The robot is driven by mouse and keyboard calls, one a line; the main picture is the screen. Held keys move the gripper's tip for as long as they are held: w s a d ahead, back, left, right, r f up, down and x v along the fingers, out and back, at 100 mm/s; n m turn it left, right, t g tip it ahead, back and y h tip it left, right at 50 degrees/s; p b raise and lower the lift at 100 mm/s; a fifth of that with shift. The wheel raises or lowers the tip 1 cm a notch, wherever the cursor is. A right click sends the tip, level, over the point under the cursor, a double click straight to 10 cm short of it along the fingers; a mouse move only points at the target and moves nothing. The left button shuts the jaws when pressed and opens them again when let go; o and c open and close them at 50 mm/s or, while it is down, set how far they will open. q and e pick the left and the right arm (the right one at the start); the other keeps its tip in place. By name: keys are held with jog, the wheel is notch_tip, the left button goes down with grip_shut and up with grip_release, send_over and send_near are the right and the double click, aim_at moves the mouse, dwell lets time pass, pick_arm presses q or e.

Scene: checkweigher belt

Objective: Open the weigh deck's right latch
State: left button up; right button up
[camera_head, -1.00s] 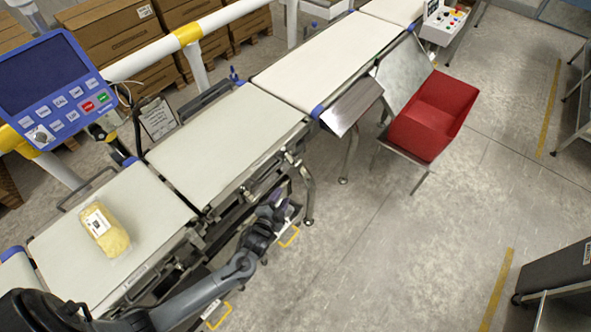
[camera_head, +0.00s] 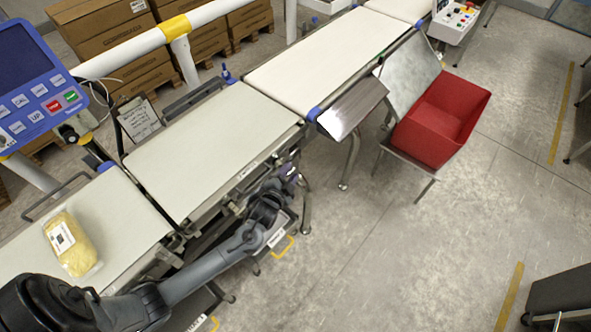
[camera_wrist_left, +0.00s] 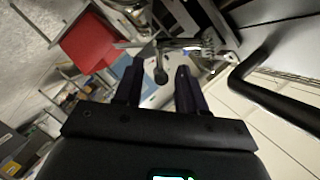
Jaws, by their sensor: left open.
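The weigh deck (camera_head: 215,145) is the middle pale belt section in the head view. My left gripper (camera_head: 290,172) is at the front side of the deck, below its right end. In the left wrist view my left gripper (camera_wrist_left: 159,66) has its two dark fingers apart, with nothing held. A metal lever with a dark rounded knob (camera_wrist_left: 161,75), which looks like the right latch, shows between and just beyond the fingertips; I cannot tell whether they touch it. In the head view the latch cannot be made out near my gripper. My right gripper is not seen.
A yellow labelled pack (camera_head: 70,245) lies on the left belt. A sloped metal plate (camera_head: 352,107) and a red bin (camera_head: 440,122) stand right of the deck. A dark curved bar (camera_wrist_left: 275,90) is right of the fingers in the wrist view.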

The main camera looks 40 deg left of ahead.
pick_arm(q)
jog(key=shift+w+a+f, duration=0.15)
jog(key=shift+w+a, duration=0.05)
jog(key=shift+w, duration=0.4)
jog(key=shift+c, duration=0.7)
grip_shut()
notch_tip(320, 180, up, 2)
jog(key=n+p, duration=0.1)
jog(key=p, duration=0.1)
jog(key=n+h+p, duration=0.1)
jog(key=p, duration=0.2)
jog(key=shift+r+n, duration=0.2)
jog(key=shift+n, duration=0.1)
jog(key=p, duration=0.1)
jog(key=n+h+p, duration=0.1)
jog(key=shift+a+r+g+h+p, duration=0.2)
jog(key=shift+r+g+h+p, duration=0.1)
jog(key=shift+r+g+p, duration=0.1)
jog(key=shift+n, duration=0.4)
